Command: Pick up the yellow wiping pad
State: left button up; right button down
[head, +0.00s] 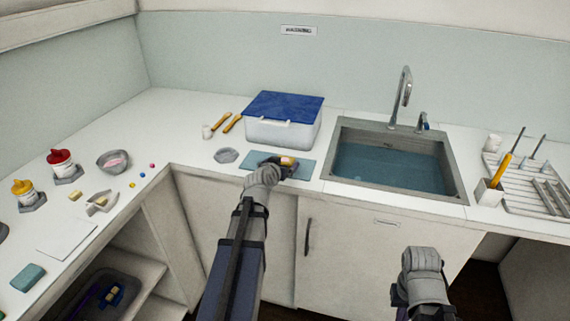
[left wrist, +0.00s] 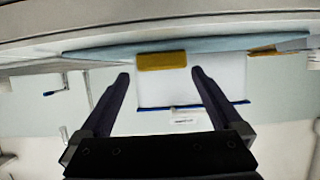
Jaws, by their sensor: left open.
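The yellow wiping pad (head: 288,160) lies on the flat blue-green mat (head: 304,171) in front of the lidded tub. In the left wrist view, where the scene appears upside down, the pad (left wrist: 162,61) is a yellow block against the mat's edge (left wrist: 105,50). My left gripper (head: 282,163) is open at the mat and partly covers the pad in the head view. In the left wrist view its fingertips (left wrist: 160,73) are on either side of the pad's line, with the pad just beyond them. My right wrist shows at lower right, but its jaws do not.
A clear tub with a blue lid (head: 284,105) stands behind the mat. The water-filled sink (head: 454,181) is to the right. A grey hexagonal coaster (head: 226,155) and yellow-handled tools (head: 232,123) are to the left. A cabinet front drops below the counter edge.

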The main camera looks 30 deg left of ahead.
aim_at(285, 159)
pick_arm(q)
jog(key=b+x, duration=0.1)
jog(key=x, duration=0.4)
jog(key=shift+a, duration=0.2)
jog(key=shift+s+r, duration=0.1)
jog(key=shift+c, duration=0.2)
jog(key=c, duration=1.1)
jog(key=shift+r, duration=0.1)
notch_tip(285, 159, up, 10)
jog(key=p, duration=0.9)
jog(key=shift+p, duration=0.35)
